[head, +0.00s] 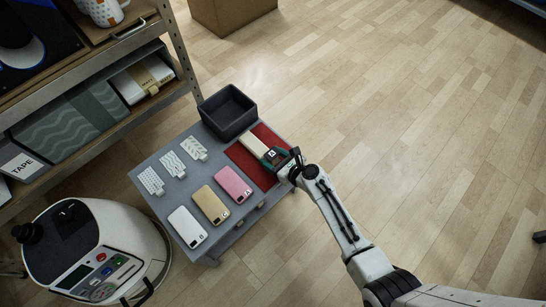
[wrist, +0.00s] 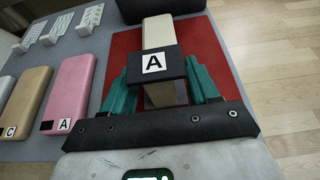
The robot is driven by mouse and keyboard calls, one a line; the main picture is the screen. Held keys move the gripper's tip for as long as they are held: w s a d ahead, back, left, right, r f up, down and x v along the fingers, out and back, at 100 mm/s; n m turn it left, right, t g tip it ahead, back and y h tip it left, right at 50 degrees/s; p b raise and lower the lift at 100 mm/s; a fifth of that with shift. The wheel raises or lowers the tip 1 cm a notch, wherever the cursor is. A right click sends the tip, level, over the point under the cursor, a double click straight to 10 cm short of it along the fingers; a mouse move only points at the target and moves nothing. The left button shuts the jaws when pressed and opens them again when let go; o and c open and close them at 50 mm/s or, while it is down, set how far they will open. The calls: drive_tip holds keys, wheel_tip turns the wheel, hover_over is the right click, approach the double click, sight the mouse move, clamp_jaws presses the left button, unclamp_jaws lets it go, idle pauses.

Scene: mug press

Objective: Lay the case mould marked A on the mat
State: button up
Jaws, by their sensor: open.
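The case mould marked A (wrist: 158,33) is a cream block with a black end piece bearing a white "A" label. It lies on the red mat (wrist: 112,57), and it also shows on the mat in the head view (head: 252,145). My gripper (wrist: 161,68) is open, with its teal fingers on either side of the black end piece. Gaps show between the fingers and the block in the wrist view. In the head view my gripper (head: 271,157) is low over the mat's right side and partly hides the mould's near end.
A pink case marked A (head: 233,184), a gold case (head: 211,204) and a white case (head: 187,226) lie on the grey table (head: 151,167). Several white patterned pieces (head: 173,164) lie behind them. A dark open bin (head: 228,111) stands at the table's back corner. A white machine (head: 92,253) stands left.

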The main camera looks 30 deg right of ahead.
drive_tip(key=shift+s+r+p, duration=0.15)
drive_tip(key=shift+r+p, duration=0.1)
drive_tip(key=shift+p, duration=0.05)
drive_tip(key=p+v, duration=0.3)
drive_tip(key=v, duration=0.8)
drive_tip(key=shift+s+p, duration=0.35)
drive_tip(key=shift+p, duration=0.05)
drive_tip(key=shift+r, duration=0.15)
drive_tip(key=s+a+r+n+g+y, duration=0.1)
drive_tip(key=s+a+r+n+g, duration=0.2)
drive_tip(key=n, duration=0.6)
drive_tip(key=s+a+r+n+g+y, duration=0.1)
drive_tip(key=s+r+n+g, duration=0.3)
drive_tip(key=n, duration=0.6)
drive_tip(key=s+d+r+n+g+h, duration=0.4)
drive_tip(key=s+d+r+n+h, duration=0.2)
drive_tip(key=s+n, duration=0.6)
drive_tip(key=d+r+n, duration=0.1)
drive_tip(key=d, duration=0.1)
drive_tip(key=shift+s+d+g, duration=0.4)
